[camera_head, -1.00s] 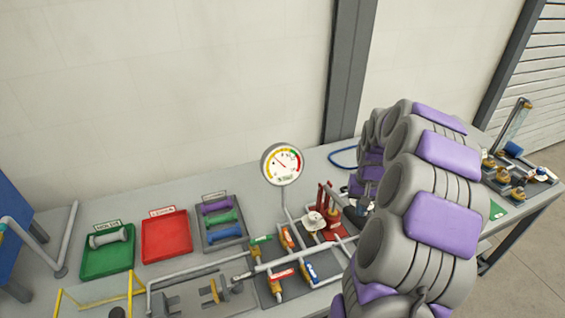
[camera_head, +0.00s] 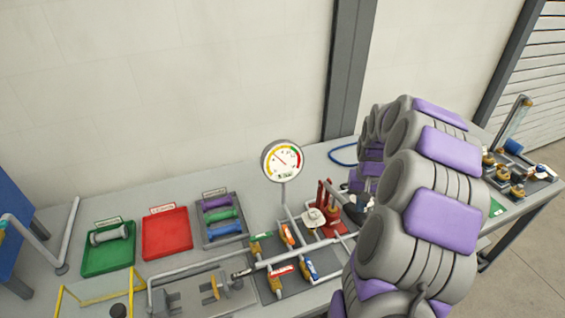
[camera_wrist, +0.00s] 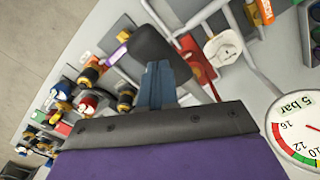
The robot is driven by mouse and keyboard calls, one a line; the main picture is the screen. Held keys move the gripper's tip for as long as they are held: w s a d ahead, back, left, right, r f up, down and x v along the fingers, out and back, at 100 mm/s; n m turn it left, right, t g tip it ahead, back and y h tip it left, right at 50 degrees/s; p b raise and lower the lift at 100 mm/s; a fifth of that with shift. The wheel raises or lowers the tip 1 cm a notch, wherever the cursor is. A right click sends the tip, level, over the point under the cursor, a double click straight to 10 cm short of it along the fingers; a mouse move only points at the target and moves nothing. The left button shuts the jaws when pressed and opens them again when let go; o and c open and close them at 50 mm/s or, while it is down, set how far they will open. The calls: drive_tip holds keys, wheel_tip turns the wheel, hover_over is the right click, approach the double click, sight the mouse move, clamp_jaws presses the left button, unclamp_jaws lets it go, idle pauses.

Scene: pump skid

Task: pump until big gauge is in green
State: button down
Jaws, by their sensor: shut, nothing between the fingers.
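The big round gauge (camera_head: 283,160) stands on a stem at the back of the bench. Its needle points to the upper left, but the exact reading is too small to tell. The red hand pump (camera_head: 325,200) stands right of the gauge. My gripper (camera_wrist: 157,75) is shut, with its blue fingers against or just behind a black handle (camera_wrist: 160,48); contact is unclear. My arm partly hides this area in the head view.
Pipes and valves (camera_head: 280,270) lie in front of the gauge. A green tray (camera_head: 108,250), a red tray (camera_head: 167,233) and a rack of coloured dumbbell-shaped parts (camera_head: 221,218) stand to the left. More brass fittings (camera_head: 515,180) are at the far right.

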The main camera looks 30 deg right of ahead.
wheel_tip(320, 180, down, 8)
drive_tip(key=b, duration=0.1)
drive_tip(key=shift+b, duration=0.4)
drive_tip(key=shift+r, duration=0.1)
wheel_tip(320, 180, up, 8)
drive_tip(key=p, duration=0.2)
drive_tip(key=shift+r+p, duration=0.25)
drive_tip(key=shift+p, duration=0.15)
idle(0.8)
